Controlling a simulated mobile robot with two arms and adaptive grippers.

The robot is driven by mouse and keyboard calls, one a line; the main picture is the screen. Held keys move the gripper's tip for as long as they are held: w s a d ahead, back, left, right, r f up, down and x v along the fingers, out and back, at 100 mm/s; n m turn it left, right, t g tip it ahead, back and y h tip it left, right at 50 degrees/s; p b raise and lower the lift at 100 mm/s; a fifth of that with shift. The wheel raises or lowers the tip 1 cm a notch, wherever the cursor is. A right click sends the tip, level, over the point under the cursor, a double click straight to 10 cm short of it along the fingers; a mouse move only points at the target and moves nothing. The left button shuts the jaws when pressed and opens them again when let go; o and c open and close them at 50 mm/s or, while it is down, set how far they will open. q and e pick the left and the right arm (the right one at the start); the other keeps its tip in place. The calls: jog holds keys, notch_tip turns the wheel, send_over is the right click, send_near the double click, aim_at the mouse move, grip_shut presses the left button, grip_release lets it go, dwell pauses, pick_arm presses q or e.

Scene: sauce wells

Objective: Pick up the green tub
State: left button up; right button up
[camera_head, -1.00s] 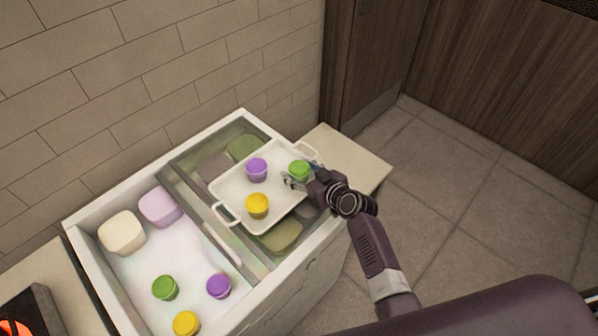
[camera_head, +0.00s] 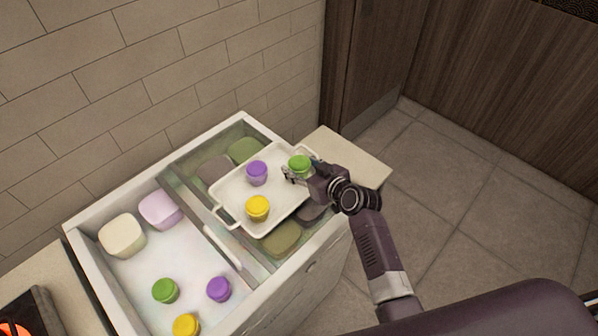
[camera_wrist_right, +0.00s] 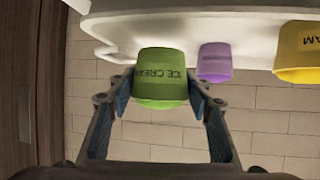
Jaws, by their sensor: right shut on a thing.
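The green tub (camera_head: 299,163) is at the right end of the white tray (camera_head: 232,196). My right gripper (camera_head: 291,172) is shut on it from the right side. In the right wrist view, the green tub (camera_wrist_right: 162,75), lettered "ICE CREAM", sits between the two fingers of the gripper (camera_wrist_right: 162,88). The tub appears a little above the tray. Another green tub (camera_head: 165,290) stands in the open left compartment of the freezer, apart from my gripper. My left gripper is not in view.
A purple tub (camera_head: 257,172) and a yellow tub (camera_head: 257,208) stand on the tray near the held tub. The freezer's left compartment holds a purple tub (camera_head: 219,288), a yellow tub (camera_head: 186,325) and two larger blocks. A brick wall (camera_head: 150,60) stands behind.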

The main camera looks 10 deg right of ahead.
aim_at(299, 160)
notch_tip(299, 160, up, 16)
jog(key=b, duration=0.1)
jog(key=s+d+f+n+g+y+b, duration=0.1)
jog(key=s+d+f+n+y+b, duration=0.15)
jog(key=s+d, duration=0.5)
jog(key=s+r+n+g+y+b, duration=0.1)
jog(key=s+n, duration=0.1)
jog(key=s, duration=0.5)
jog(key=s+a+r+n+g+y+b, duration=0.1)
jog(key=s+n+g+y, duration=0.1)
jog(key=s, duration=0.5)
jog(key=shift+s+a+r, duration=0.2)
jog(key=shift+s+r, duration=0.1)
jog(key=shift+s, duration=0.05)
